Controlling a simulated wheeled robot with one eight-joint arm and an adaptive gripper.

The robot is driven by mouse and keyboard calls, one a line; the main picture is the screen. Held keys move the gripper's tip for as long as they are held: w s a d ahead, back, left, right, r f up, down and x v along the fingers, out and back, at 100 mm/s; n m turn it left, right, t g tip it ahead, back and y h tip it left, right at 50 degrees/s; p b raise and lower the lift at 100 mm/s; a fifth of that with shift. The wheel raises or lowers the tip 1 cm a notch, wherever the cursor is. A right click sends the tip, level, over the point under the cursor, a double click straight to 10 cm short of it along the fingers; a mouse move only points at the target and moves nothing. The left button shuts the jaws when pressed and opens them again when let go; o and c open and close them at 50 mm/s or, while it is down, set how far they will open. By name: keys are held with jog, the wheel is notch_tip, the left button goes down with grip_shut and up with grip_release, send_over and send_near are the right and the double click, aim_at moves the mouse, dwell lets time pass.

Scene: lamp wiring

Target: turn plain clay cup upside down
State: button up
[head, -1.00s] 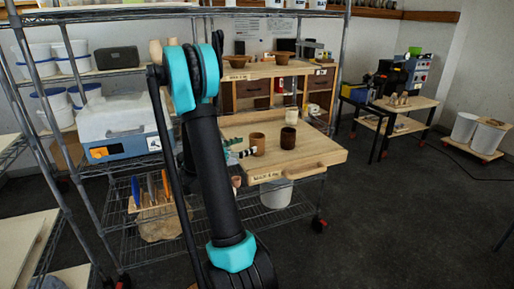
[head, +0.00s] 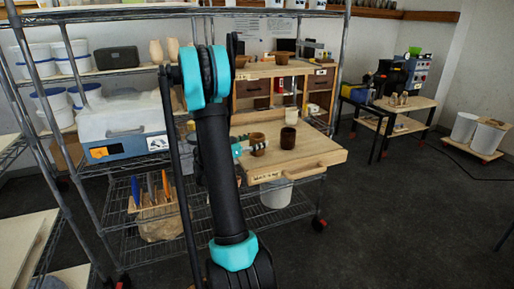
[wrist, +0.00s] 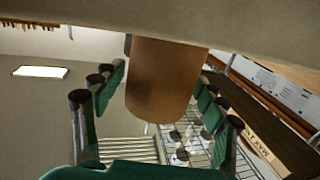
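The plain clay cup (head: 257,139), reddish brown, stands on the wooden work board (head: 318,157) in the head view. My gripper (head: 257,150) reaches it from the left, low on its side, partly hiding it. In the wrist view the clay cup (wrist: 163,85) fills the middle, between the green-padded fingers of my gripper (wrist: 162,78). The fingers are spread, one on each side, and look open; firm contact is not visible. The cup's mouth cannot be seen in the wrist view.
A dark brown cup (head: 288,138) stands just right of the clay cup. A cream cup (head: 291,116) stands behind them. Wooden drawers (head: 252,88) are at the back. A wire shelf rack (head: 109,167) is at the left. The board's right front is clear.

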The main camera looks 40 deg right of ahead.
jog(key=c, duration=1.1)
notch_tip(320, 180, up, 20)
